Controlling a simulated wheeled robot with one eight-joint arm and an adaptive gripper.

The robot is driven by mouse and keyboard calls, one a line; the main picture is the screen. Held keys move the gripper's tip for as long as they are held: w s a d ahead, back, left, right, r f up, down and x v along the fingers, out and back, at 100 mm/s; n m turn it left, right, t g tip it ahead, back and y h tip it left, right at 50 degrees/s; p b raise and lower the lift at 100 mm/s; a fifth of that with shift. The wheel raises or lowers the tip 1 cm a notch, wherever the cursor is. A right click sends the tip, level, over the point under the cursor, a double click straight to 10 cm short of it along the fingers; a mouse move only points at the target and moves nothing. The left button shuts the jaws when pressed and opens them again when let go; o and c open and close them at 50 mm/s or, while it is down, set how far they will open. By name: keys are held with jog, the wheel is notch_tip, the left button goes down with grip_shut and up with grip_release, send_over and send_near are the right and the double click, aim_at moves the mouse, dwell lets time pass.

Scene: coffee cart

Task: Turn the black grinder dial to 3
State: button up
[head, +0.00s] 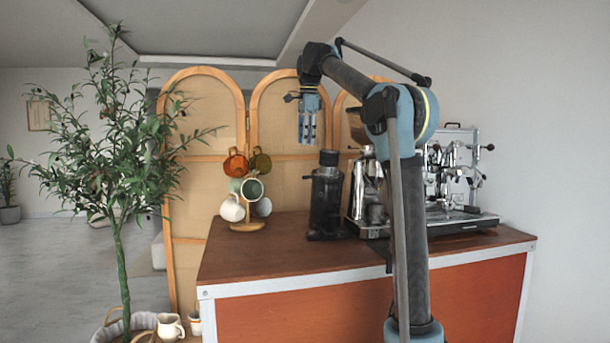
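The black grinder (326,200) stands upright on the wooden counter, left of the silver machines. Its dial and any numbers on it are too small to make out from here. My gripper (307,140) hangs pointing down in the air, above and slightly left of the grinder's top, apart from it. Nothing shows between its fingers. The fingers look close together, but I cannot tell whether they are open or shut.
A silver grinder (358,190) stands close right of the black one, partly behind my arm. An espresso machine (455,185) is at the right. A mug tree (247,224) with several mugs stands left. The counter's front (290,258) is clear. A folding screen (205,110) stands behind.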

jog(key=f, duration=0.4)
jog(key=w+f, duration=0.1)
jog(key=f, duration=0.7)
jog(key=shift+w+a+f, duration=0.3)
jog(key=shift+f, duration=0.1)
grip_shut()
